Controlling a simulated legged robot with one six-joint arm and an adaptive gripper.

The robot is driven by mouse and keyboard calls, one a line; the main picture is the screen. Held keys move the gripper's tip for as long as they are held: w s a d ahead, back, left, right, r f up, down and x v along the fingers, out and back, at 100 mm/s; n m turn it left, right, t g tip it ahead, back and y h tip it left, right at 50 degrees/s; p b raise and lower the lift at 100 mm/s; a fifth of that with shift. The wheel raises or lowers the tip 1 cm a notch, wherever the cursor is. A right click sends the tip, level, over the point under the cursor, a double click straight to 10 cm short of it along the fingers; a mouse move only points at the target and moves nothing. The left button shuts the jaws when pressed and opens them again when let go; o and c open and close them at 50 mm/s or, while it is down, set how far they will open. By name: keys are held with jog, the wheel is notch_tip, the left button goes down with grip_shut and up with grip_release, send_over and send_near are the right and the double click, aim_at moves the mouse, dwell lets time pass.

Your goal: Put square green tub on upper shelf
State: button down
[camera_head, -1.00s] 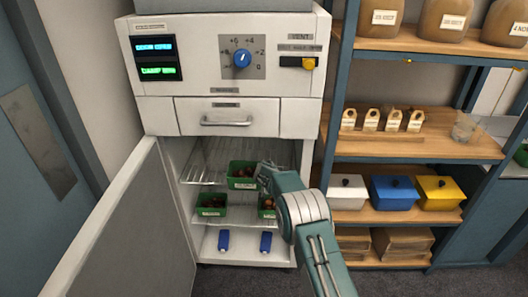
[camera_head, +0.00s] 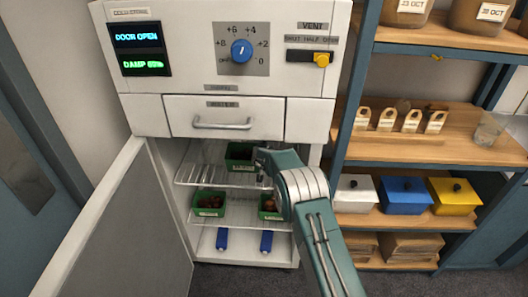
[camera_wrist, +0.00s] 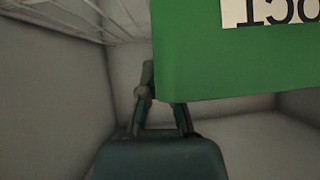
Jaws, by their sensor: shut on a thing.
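A square green tub (camera_head: 240,157) with dark contents is inside the open cabinet, at the level of the upper wire shelf (camera_head: 200,175). I cannot tell whether it rests on the wires. My gripper (camera_head: 262,162) is at the tub's right side and shut on it. In the wrist view the tub (camera_wrist: 215,60) fills the upper right, its pale label upside down and cut off by the frame. My gripper (camera_wrist: 162,95) shows below it, with the fingertips partly hidden.
Two green tubs with brown contents, one left (camera_head: 208,203) and one right (camera_head: 270,207), stand on the shelf below. Blue objects (camera_head: 222,239) lie at the bottom. The cabinet door (camera_head: 120,230) stands open on the left. A wooden rack (camera_head: 400,150) stands on the right.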

jog(key=shift+w+f, duration=0.15)
jog(key=shift+w, duration=0.15)
jog(key=shift+s+d+f, duration=0.1)
jog(key=shift+d+f, duration=0.2)
jog(key=shift+f, duration=0.2)
jog(key=shift+a, duration=0.1)
jog(key=c, duration=0.8)
grip_release()
jog(key=shift+f, duration=0.15)
jog(key=shift+s, duration=0.1)
jog(key=shift+s+r, duration=0.15)
jog(key=shift+r, duration=0.2)
jog(key=v, duration=1.1)
jog(key=shift+s, duration=0.2)
